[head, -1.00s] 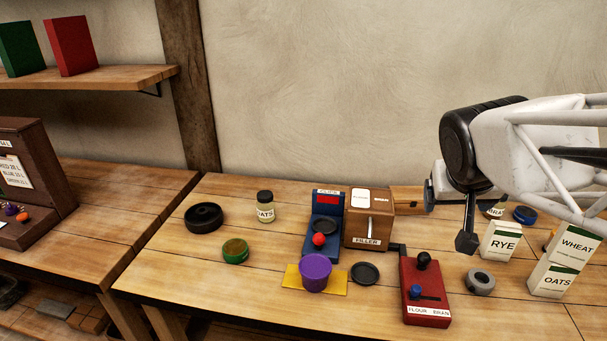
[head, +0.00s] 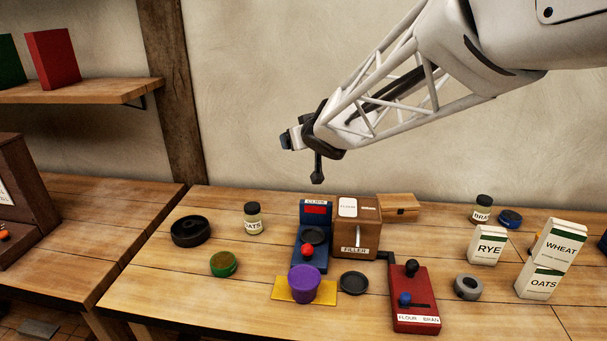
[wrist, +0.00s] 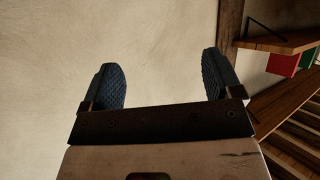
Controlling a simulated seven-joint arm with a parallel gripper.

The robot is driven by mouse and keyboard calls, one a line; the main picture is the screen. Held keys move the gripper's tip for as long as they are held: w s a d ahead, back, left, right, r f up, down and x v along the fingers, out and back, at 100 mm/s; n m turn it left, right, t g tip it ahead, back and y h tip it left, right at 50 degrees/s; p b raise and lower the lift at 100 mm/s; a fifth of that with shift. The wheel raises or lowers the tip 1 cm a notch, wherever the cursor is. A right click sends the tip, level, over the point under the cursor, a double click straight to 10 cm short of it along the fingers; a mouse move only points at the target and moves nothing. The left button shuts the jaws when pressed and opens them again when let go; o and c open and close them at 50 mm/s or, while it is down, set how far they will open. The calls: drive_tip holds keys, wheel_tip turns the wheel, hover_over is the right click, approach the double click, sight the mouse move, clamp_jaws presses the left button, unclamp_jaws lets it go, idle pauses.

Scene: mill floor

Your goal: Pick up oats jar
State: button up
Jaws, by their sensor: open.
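The oats jar (head: 253,219) is a small clear jar with a dark lid and a label partly readable as "OATS". It stands upright at the back left of the bench in the head view. My gripper (head: 300,160) is up in the air near the wall, above and to the right of the jar, well apart from it. In the wrist view my gripper (wrist: 163,85) shows two dark ridged fingers wide apart with nothing between them. The jar is not in the wrist view.
A black ring-shaped dish (head: 191,231) and a green round tin (head: 223,264) stand near the jar. A shelf (head: 90,92) juts out at upper left.

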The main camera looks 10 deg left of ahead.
drive_tip(key=w+a+f+n+g+y, duration=0.1)
drive_tip(key=a+f+n+g+y, duration=0.2)
drive_tip(key=a, duration=0.9)
drive_tip(key=t, duration=0.1)
approach(254, 208)
drive_tip(key=shift+w+a+f+y, duration=0.4)
drive_tip(key=shift+w+a+f, duration=0.6)
drive_tip(key=shift+w, duration=0.25)
drive_tip(key=shift+a, duration=0.1)
drive_tip(key=shift+x, duration=1.2)
drive_tip(key=shift+x, duration=2.6)
drive_tip(key=shift+c, duration=0.2)
